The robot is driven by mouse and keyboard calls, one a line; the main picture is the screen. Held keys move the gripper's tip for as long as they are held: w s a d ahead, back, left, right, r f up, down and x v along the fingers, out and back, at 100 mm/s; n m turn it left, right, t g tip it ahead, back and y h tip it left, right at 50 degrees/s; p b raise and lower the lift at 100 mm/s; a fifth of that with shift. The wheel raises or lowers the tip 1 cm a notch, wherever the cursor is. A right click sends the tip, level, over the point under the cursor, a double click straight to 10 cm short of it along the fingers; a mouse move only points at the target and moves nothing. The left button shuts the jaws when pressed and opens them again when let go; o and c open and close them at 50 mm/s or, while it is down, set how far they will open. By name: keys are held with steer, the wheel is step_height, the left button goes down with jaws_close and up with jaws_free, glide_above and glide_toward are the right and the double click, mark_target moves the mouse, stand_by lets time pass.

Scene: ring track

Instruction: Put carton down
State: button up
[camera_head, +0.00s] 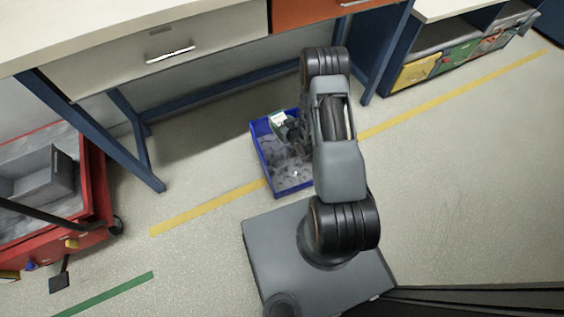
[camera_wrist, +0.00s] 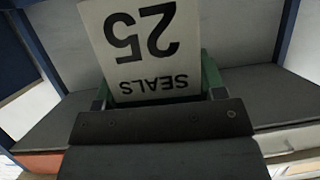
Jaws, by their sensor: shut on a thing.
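The carton (camera_wrist: 150,48) has a white label reading "SEALS 25", upside down in the wrist view, with green edges showing beside it. In the head view the carton (camera_head: 279,120) is a small white and green shape at the far left part of the blue bin (camera_head: 262,160). My gripper (camera_head: 288,127) is shut on the carton. My dark gripper body (camera_wrist: 160,120) hides the carton's near end in the wrist view. I cannot tell whether the carton touches the bin.
The blue bin stands on the floor and holds grey bits. A workbench (camera_head: 130,50) with blue legs is behind it. A red cart (camera_head: 95,190) stands at left, and a shelf with coloured bins (camera_head: 418,72) at upper right. Open floor (camera_head: 470,170) lies to the right.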

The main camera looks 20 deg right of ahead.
steer(key=shift+s+d+f+n+g+y+b, duration=0.1)
steer(key=shift+s+d+f+n+y+b, duration=0.9)
steer(key=shift+f, duration=3.7)
steer(key=shift+s+d+f+m+g+b, duration=0.25)
steer(key=shift+s+f+b, duration=1.55)
steer(key=shift+f, duration=2.85)
steer(key=shift+s+d+f+n+t+y+b, duration=0.1)
steer(key=shift+s+d+f+n+y+b, duration=0.6)
steer(key=shift+f+b, duration=2.75)
step_height(320, 180, down, 3)
steer(key=shift+w+d+r+p, duration=0.1)
steer(key=shift+w+p, duration=0.05)
steer(key=shift+p, duration=1.1)
steer(key=o, duration=1)
